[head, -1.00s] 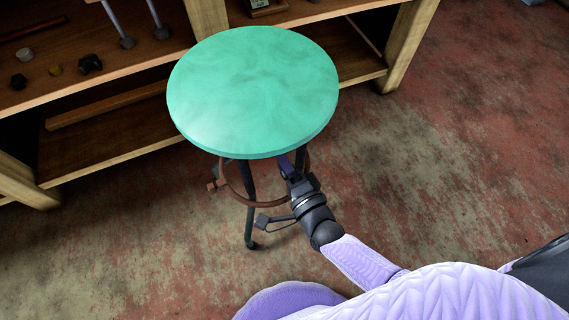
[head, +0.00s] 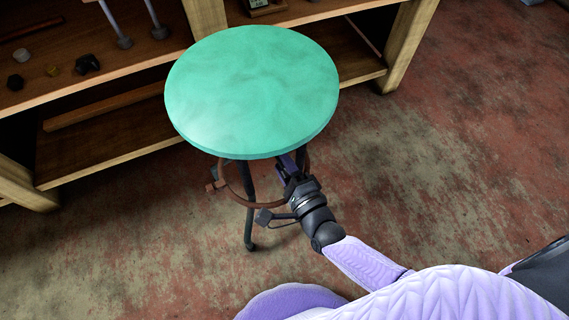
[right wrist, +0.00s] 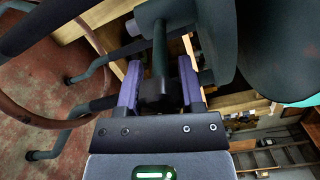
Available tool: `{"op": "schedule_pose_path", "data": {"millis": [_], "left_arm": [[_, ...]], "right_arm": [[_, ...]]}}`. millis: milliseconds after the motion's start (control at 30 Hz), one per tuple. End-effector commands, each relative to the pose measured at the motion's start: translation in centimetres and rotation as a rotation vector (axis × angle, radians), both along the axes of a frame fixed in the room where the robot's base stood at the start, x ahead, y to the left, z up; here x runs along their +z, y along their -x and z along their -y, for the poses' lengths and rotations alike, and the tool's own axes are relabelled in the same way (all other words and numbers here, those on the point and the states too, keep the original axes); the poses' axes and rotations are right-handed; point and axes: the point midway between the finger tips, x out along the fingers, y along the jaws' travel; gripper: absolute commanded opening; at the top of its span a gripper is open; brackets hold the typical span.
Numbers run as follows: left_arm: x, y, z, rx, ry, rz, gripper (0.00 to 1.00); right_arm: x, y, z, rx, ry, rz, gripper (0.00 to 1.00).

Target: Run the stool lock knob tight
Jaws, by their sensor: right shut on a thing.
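The stool has a round green seat (head: 252,90), dark legs (head: 249,215) and a brown foot ring (head: 236,192). It stands upright on the floor. My right gripper (head: 287,165) reaches in under the near right part of the seat. In the right wrist view its two purple fingers (right wrist: 158,88) stand on either side of the dark lock knob (right wrist: 156,93) and are shut on it. A dark green rod (right wrist: 160,48) runs from the knob. The seat hides the knob in the head view. How tight the knob is does not show. My left gripper is not in view.
A wooden shelf unit (head: 110,152) stands close behind the stool, with small dark parts (head: 88,63) on its left boards. Stool legs and the foot ring surround the right gripper. The floor (head: 440,170) to the right is clear.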

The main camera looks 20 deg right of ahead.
Motion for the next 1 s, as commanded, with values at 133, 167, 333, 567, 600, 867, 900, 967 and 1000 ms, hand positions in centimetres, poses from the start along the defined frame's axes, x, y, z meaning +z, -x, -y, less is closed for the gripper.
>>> {"op": "schedule_pose_path", "data": {"millis": [133,167,333,567,600,867,900,967,1000], "left_arm": [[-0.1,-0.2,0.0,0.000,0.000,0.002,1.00],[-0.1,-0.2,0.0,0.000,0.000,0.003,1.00],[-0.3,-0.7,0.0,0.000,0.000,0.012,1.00],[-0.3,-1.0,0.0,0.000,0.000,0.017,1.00],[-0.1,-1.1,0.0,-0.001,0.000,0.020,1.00],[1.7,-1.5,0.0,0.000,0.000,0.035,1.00],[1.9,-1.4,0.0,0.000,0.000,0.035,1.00],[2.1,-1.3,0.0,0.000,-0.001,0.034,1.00],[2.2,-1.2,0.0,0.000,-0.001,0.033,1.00]], "right_arm": [[-0.2,0.1,0.0,0.000,0.002,-0.005,0.53],[-0.2,0.1,0.0,0.000,0.002,-0.005,0.59],[-0.1,0.0,0.0,0.000,0.001,-0.003,0.84],[0.0,0.2,0.0,0.001,0.001,-0.002,0.84],[0.0,0.5,0.1,0.001,0.001,-0.003,0.84],[0.3,6.6,1.0,0.000,0.002,-0.003,0.84],[0.3,7.5,1.1,0.000,0.002,-0.002,0.84],[0.1,8.6,1.3,0.000,0.002,-0.003,0.84],[0.1,9.1,1.3,0.000,0.002,-0.003,0.84]]}}
